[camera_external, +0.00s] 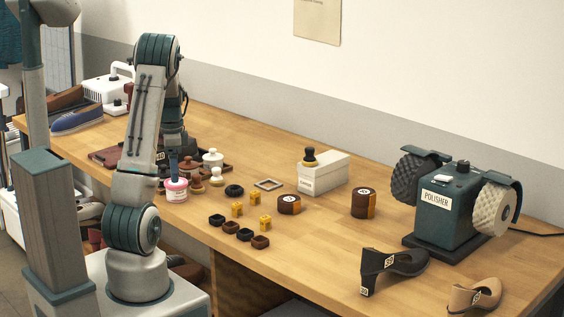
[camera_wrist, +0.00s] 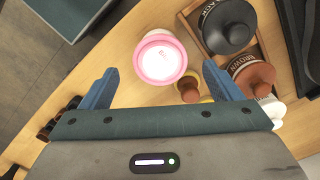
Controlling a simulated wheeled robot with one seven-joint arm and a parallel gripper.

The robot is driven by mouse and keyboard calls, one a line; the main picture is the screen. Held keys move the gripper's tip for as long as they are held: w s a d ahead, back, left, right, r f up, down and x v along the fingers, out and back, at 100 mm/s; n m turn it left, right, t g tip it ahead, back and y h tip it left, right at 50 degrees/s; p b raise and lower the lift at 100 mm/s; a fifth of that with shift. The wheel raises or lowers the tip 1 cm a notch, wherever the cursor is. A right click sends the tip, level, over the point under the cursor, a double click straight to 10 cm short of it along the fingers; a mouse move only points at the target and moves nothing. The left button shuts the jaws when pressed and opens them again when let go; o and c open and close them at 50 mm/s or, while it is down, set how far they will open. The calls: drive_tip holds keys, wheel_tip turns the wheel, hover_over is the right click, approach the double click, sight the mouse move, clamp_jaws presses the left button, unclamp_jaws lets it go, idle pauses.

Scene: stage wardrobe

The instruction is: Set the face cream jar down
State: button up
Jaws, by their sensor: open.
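The face cream jar, pink with a white label (camera_external: 175,192), stands upright on the wooden table near its front edge. In the wrist view it shows from above as a pink ring with a bright white top (camera_wrist: 160,58). My gripper (camera_wrist: 160,76) is open, its two blue fingers spread wide on either side of the jar with visible gaps, touching neither side. In the external view the gripper is mostly hidden by my arm, above the jar.
A tray with a black-lidded jar (camera_wrist: 229,25) and a brown jar (camera_wrist: 253,76) stands close right of the jar in the wrist view. A small wooden-handled dauber (camera_wrist: 188,88) is very near. The polisher (camera_external: 446,205) is far right.

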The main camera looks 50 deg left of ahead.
wheel_tip(320, 180, up, 7)
drive_tip(key=shift+f, duration=0.1)
drive_tip(key=s+d+r+n+t, duration=0.1)
drive_tip(key=d+r, duration=0.1)
drive_tip(key=d, duration=0.7)
drive_tip(key=s+d+r+n, duration=0.1)
drive_tip(key=d+r+n, duration=0.15)
drive_tip(key=d, duration=0.65)
drive_tip(key=s+d+n+t, duration=0.1)
drive_tip(key=s+d, duration=0.4)
drive_tip(key=d, duration=0.2)
drive_tip(key=s+d+f+n+t, duration=0.1)
drive_tip(key=s+d+n, duration=0.1)
drive_tip(key=s+d, duration=0.3)
drive_tip(key=d, duration=0.3)
drive_tip(key=shift+s+f, duration=0.25)
drive_tip(key=shift+s, duration=0.15)
